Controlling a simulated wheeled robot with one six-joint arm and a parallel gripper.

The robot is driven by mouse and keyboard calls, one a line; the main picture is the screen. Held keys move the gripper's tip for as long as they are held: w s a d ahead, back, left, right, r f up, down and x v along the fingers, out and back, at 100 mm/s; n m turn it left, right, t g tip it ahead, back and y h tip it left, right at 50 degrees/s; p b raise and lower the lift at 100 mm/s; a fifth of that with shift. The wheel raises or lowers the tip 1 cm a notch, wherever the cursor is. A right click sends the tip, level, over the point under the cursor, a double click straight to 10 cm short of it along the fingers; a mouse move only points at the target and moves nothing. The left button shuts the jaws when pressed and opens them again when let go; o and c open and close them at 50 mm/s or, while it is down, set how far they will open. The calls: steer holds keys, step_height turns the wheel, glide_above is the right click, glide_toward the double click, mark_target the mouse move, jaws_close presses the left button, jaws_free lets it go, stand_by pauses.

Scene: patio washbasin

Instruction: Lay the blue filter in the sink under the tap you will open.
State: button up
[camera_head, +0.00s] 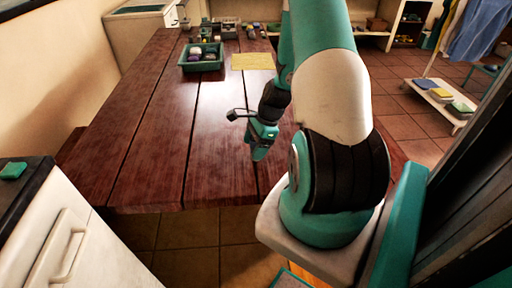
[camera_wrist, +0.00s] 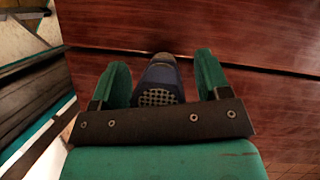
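My gripper (camera_head: 258,156) points down over the wooden table, right of its middle. In the wrist view my gripper (camera_wrist: 165,70) has its two green fingers apart. Between them shows a dark blue piece (camera_wrist: 160,78) with a grey rounded end and a mesh of small holes; it may be the blue filter. Narrow gaps seem to show between it and the fingers, and its lower part is hidden behind the dark bar. I cannot tell whether it is held. In the head view my gripper and arm hide it.
The wooden table (camera_head: 150,130) is bare at its near and left parts. A green tray (camera_head: 203,66) with small items and a yellow mat (camera_head: 252,61) lie farther back. A white cabinet (camera_head: 75,250) stands at lower left, and a low rack (camera_head: 440,103) at right.

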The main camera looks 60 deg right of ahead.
steer(key=c, duration=0.9)
steer(key=shift+r, duration=0.1)
steer(key=shift+c, duration=0.2)
